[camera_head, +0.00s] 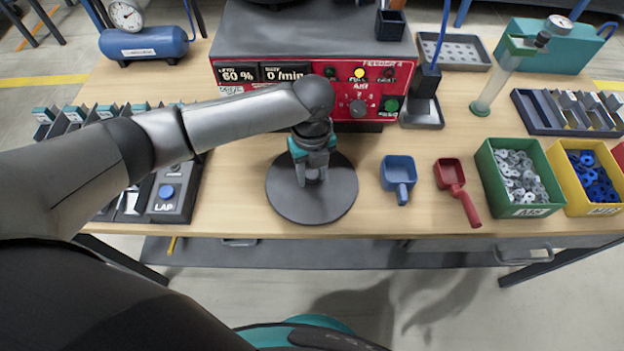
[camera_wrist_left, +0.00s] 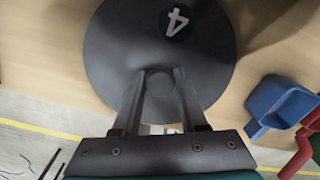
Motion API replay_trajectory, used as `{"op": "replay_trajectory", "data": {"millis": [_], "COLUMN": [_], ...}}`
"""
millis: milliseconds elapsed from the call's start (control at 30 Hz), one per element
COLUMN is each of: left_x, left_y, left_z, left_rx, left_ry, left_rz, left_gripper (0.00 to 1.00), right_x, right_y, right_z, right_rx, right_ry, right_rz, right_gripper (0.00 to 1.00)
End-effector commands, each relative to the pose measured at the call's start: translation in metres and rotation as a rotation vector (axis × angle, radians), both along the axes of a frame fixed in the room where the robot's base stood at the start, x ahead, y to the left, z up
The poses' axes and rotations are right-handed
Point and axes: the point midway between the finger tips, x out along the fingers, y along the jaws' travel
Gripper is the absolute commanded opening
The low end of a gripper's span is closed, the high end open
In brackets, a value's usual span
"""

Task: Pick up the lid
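The lid (camera_head: 335,197) is a dark grey round disc lying on the wooden table near its front edge. In the left wrist view the lid (camera_wrist_left: 112,55) shows a white 4 on a dark round mark and a small round knob (camera_wrist_left: 160,84) at its middle. My left gripper (camera_head: 313,178) points down over the middle of the lid. In the left wrist view the left gripper (camera_wrist_left: 159,76) has its fingers apart, one on each side of the knob. I cannot tell whether they touch it. My right gripper is out of view.
A blue scoop (camera_head: 399,176) and a red scoop (camera_head: 452,178) lie to the right of the lid. Beyond them stand a green bin (camera_head: 521,209) and a yellow bin (camera_head: 572,205). The red control panel (camera_head: 335,88) is behind the lid. A LAP button box (camera_head: 176,192) is on the left.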

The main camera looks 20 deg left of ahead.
Motion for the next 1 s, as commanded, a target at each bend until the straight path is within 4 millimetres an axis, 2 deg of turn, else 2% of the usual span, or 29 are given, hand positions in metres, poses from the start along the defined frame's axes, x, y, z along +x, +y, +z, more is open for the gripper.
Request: {"op": "replay_trajectory", "data": {"millis": [33,333,1000], "left_x": [0.0001,0.0001,-0.0007], "left_y": [0.0002,0.0003,-0.0004], "left_z": [0.0001,0.0002,0.0044], "left_rx": [0.0,0.001,0.0], "left_ry": [0.0,0.001,-0.001], "left_rz": [0.0,0.0,0.0], "left_gripper": [0.34,0.0,0.0], "right_x": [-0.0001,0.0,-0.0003], "right_y": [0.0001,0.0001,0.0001], "right_z": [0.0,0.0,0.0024], "right_rx": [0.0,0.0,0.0], "right_ry": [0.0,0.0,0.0], "right_rz": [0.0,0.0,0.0], "right_gripper": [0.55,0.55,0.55]}}
